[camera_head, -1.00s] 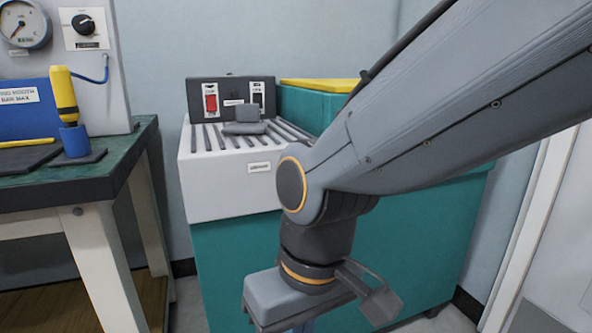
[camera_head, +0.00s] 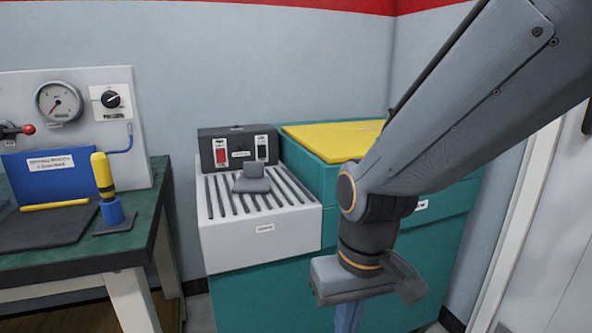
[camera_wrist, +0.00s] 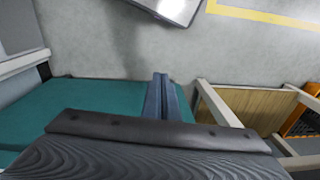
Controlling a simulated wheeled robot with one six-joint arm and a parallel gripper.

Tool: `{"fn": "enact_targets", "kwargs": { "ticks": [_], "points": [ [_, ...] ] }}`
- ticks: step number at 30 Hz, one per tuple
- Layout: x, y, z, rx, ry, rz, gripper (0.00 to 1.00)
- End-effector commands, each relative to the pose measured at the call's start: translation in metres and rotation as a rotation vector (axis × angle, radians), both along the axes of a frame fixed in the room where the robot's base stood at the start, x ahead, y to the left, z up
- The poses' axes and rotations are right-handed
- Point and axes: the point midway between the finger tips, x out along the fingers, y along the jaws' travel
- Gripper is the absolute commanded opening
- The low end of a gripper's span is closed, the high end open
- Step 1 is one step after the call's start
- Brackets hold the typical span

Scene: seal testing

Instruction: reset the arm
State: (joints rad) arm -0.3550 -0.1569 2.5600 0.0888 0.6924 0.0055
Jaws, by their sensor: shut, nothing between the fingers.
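My gripper (camera_head: 348,318) hangs from my arm in front of the teal cabinet, at the lower middle right of the head view. It points down, and its fingertips run off the bottom of the picture. In the wrist view my gripper's fingers (camera_wrist: 161,97) lie side by side, shut, with nothing between them. The teal cabinet (camera_head: 262,300) stands behind the gripper; I cannot tell the exact gap. My forearm crosses the right side of the head view and hides part of the cabinet.
A white slatted unit (camera_head: 262,245) sits on the cabinet, with a grey piece (camera_head: 252,178) on its slats. A yellow panel (camera_head: 330,140) lies behind. A green-topped workbench (camera_head: 75,255) stands left, holding a yellow-handled tool (camera_head: 102,175). Bare floor (camera_wrist: 215,50) shows in the wrist view.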

Motion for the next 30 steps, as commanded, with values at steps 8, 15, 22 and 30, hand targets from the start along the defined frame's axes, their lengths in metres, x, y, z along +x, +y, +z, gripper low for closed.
{"fn": "enact_targets", "kwargs": {
  "ticks": [8,15,22,30],
  "points": [
    [-0.004,-0.034,0.051,-0.021,0.009,-0.09,0.0],
    [-0.009,-0.063,0.087,-0.037,0.018,-0.165,0.0],
    [-0.017,-0.092,0.122,-0.051,0.028,-0.233,0.0],
    [-0.023,-0.113,0.144,-0.06,0.035,-0.284,0.0]
  ]
}}
